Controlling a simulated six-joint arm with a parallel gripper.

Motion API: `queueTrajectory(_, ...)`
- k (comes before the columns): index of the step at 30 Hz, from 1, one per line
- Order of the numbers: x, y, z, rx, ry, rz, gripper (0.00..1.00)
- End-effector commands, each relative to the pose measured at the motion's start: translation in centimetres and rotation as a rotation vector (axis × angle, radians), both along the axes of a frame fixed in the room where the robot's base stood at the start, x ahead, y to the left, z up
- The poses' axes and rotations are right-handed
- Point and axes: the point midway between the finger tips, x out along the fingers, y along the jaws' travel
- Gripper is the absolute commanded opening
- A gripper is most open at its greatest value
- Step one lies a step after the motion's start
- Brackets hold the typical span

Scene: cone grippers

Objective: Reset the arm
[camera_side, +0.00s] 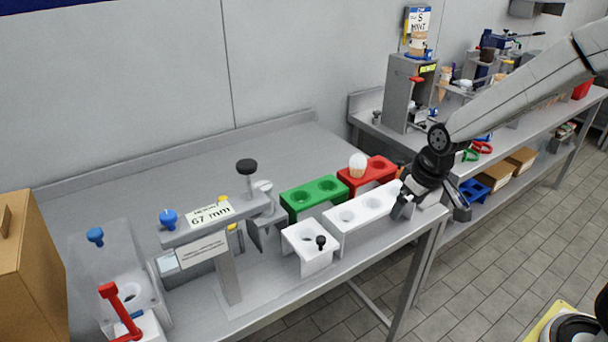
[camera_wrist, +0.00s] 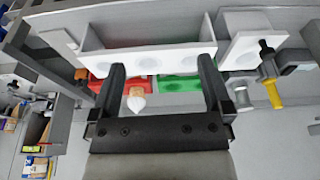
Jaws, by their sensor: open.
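My gripper (camera_side: 431,205) is open and empty at the right end of the steel table, beside the right end of a white holder (camera_side: 368,213) with round holes. In the wrist view its two fingers (camera_wrist: 165,80) are spread wide, with nothing between them in their grasp. A cone with a white scoop (camera_side: 357,164) stands in the red holder (camera_side: 377,172); in the wrist view the white scoop (camera_wrist: 136,103) shows beyond the fingers. The green holder (camera_side: 314,194) next to it has empty holes.
A grey fixture with a "67 mm" label (camera_side: 211,216) stands on the table's left part. A cardboard box (camera_side: 30,265) is at far left. A second bench with a grey machine (camera_side: 408,95) runs behind right.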

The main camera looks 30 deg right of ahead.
Motion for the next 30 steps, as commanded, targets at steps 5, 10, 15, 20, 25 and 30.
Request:
queueTrajectory(5, -5.0, 1.1, -0.7, -0.003, 0.017, -0.028, 1.00)
queueTrajectory(10, -8.0, 1.5, -1.3, -0.003, 0.026, -0.049, 1.00)
queueTrajectory(15, -9.2, 1.7, -1.6, -0.003, 0.030, -0.056, 1.00)
queueTrajectory(20, -9.2, 1.7, -1.6, -0.003, 0.030, -0.057, 1.00)
queueTrajectory(25, -9.2, 1.7, -1.6, -0.003, 0.030, -0.057, 1.00)
queueTrajectory(30, -9.2, 1.7, -1.6, -0.003, 0.030, -0.057, 1.00)
